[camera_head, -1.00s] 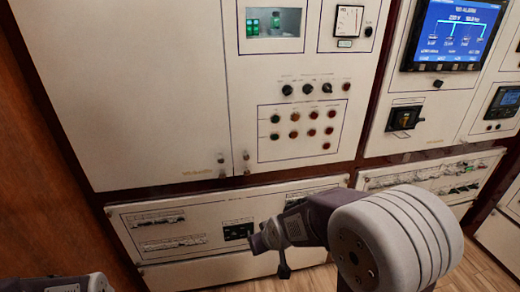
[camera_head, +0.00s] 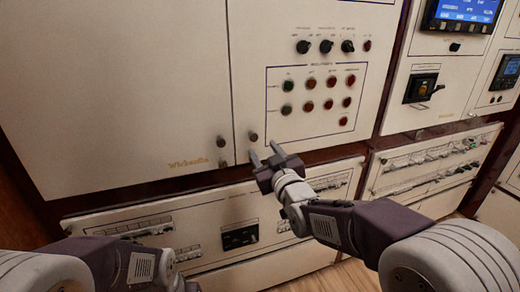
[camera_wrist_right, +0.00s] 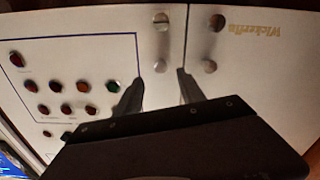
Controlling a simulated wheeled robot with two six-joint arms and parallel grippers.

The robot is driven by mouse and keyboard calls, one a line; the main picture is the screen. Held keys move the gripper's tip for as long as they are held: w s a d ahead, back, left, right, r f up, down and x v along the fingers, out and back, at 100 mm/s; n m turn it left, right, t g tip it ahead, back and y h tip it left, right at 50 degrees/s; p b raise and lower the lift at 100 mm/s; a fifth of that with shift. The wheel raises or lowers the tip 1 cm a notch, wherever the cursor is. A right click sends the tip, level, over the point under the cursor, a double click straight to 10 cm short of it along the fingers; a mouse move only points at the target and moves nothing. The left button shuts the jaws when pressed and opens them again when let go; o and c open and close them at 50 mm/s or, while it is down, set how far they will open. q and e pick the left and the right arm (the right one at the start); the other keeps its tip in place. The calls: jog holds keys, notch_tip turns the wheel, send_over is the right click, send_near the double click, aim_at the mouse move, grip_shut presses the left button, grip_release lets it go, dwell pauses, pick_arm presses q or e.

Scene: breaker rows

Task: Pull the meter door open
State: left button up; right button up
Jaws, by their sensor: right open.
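The meter door (camera_head: 310,185) is the cream panel with the buttons, right of the vertical seam. It looks shut, level with the panel to its left. It has two small metal knobs near its lower left corner, the upper one (camera_head: 253,136) clear in the head view. In the right wrist view the other knob (camera_wrist_right: 160,66) lies just ahead of and between my fingertips. My right gripper (camera_head: 261,157) is open and empty, its fingers (camera_wrist_right: 158,88) pointing at the door; contact with the knob cannot be told. My left arm shows at lower left, its gripper out of view.
The left cabinet door (camera_head: 110,90) has its own two knobs (camera_head: 220,141) close beside the seam. A lower breaker panel (camera_head: 215,220) runs beneath. Rotary switches (camera_head: 326,46) and coloured buttons (camera_head: 310,84) sit above my right gripper. A screen panel (camera_head: 465,12) stands to the right.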

aim_at(254, 139)
jog(key=x, duration=0.9)
jog(key=shift+a+f+p, duration=0.1)
jog(key=shift+p, duration=0.25)
grip_shut()
dwell(0.9)
